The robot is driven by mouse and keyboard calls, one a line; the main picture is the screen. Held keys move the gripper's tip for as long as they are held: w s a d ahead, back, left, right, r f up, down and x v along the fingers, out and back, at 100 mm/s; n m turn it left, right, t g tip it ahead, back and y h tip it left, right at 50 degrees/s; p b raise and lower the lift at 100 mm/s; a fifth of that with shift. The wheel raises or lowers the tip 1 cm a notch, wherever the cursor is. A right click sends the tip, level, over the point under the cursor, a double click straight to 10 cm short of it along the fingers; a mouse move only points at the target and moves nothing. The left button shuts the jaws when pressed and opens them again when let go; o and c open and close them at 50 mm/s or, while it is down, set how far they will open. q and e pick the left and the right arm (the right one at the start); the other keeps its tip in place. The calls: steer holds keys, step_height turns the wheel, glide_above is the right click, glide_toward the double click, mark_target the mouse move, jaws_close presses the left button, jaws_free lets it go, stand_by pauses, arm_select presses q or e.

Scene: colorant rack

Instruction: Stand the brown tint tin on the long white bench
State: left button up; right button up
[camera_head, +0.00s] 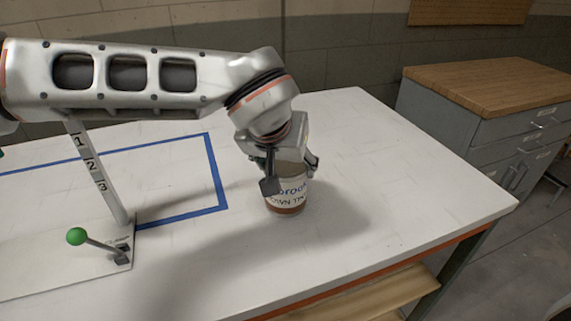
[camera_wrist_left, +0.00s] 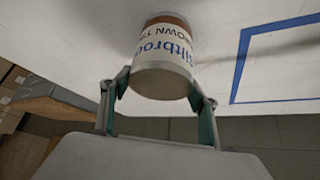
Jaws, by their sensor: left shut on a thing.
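The brown tint tin (camera_head: 287,195) has a white label with blue and dark lettering and a brown band at its base. It is upright at the white bench top (camera_head: 370,150), to the right of the blue tape outline; I cannot tell whether its base touches the surface. My left gripper (camera_head: 290,180) is shut on the tin from above and behind. In the left wrist view the tin (camera_wrist_left: 165,55) sits between the two fingers (camera_wrist_left: 158,95). The fingers hide part of its side in the head view. My right gripper is not in view.
A blue tape outline (camera_head: 215,170) marks the bench on the left. A numbered post (camera_head: 95,170) and a green-knobbed lever (camera_head: 76,236) stand there. A grey cabinet with a wooden top (camera_head: 490,82) is beyond the right edge. The bench right of the tin is clear.

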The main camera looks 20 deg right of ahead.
arm_select(q)
steer(key=shift+f, duration=0.1)
steer(key=o, duration=1.9)
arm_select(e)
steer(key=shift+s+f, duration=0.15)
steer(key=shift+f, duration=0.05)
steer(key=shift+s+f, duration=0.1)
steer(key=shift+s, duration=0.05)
arm_select(q)
steer(key=shift+r, duration=0.2)
steer(key=p+v, duration=0.2)
steer(key=v, duration=1)
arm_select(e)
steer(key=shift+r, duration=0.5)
